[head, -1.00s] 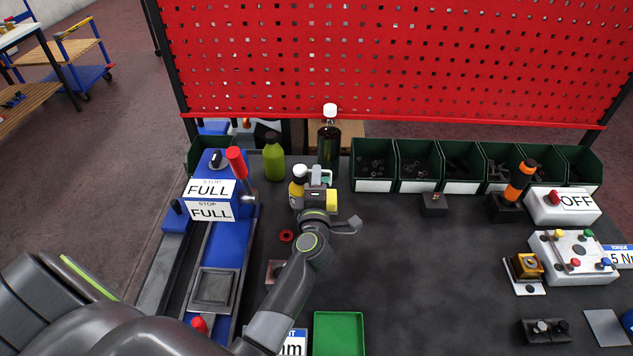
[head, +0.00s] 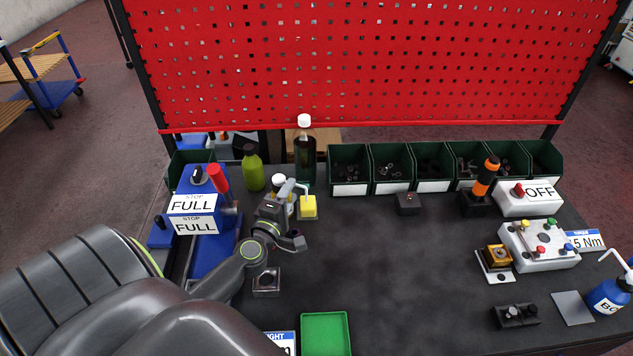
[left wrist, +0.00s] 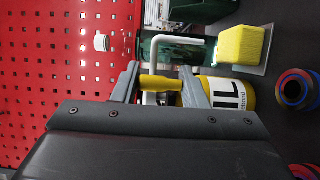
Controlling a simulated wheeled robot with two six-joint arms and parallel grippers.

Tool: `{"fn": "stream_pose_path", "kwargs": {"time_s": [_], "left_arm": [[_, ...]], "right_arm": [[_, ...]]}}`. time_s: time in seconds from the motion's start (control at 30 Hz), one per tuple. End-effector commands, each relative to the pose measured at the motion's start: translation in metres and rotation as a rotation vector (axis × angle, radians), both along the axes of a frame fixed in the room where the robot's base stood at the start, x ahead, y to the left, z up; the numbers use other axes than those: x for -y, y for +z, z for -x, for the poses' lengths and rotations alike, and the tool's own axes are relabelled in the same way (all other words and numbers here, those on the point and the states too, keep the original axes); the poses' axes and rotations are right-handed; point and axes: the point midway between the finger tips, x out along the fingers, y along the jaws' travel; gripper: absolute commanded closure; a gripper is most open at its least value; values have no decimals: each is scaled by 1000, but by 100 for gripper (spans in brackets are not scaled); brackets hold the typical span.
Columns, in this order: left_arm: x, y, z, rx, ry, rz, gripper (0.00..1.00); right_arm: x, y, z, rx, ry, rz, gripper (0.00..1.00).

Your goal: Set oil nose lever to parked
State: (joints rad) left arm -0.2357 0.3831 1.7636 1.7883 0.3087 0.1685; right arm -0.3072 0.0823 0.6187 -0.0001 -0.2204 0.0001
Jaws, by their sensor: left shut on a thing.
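The yellow oil bottle stands on the dark bench in the head view, its white cap (head: 278,181) showing and most of its body hidden behind my left gripper (head: 276,202). In the left wrist view the labelled bottle (left wrist: 232,95) lies across the right of centre. A yellow bar at its top, which looks like the nose lever (left wrist: 158,83), sits between the fingers of my left gripper (left wrist: 160,80), which is shut on it. A pale bent spout (left wrist: 180,40) reaches toward a yellow block (left wrist: 240,45). My right gripper is out of view.
A green bottle (head: 253,170) and a dark bottle (head: 304,155) stand just behind. Green bins (head: 433,186) line the back. A blue fixture with a red handle (head: 219,180) is to the left. The bench middle (head: 400,260) is clear.

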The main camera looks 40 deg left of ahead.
Motion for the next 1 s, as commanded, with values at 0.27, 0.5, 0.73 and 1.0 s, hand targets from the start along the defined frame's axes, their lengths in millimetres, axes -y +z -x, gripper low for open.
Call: {"fn": "stream_pose_path", "kwargs": {"time_s": [0.27,0.5,0.73,1.0], "left_arm": [[-6,1,6,3,-76,-4,100],[-5,2,7,1,-102,-2,100],[-5,3,7,1,-105,-2,100],[-5,3,7,2,-104,-1,45]], "right_arm": [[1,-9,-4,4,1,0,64],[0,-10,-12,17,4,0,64],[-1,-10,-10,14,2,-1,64],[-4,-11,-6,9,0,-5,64]]}}
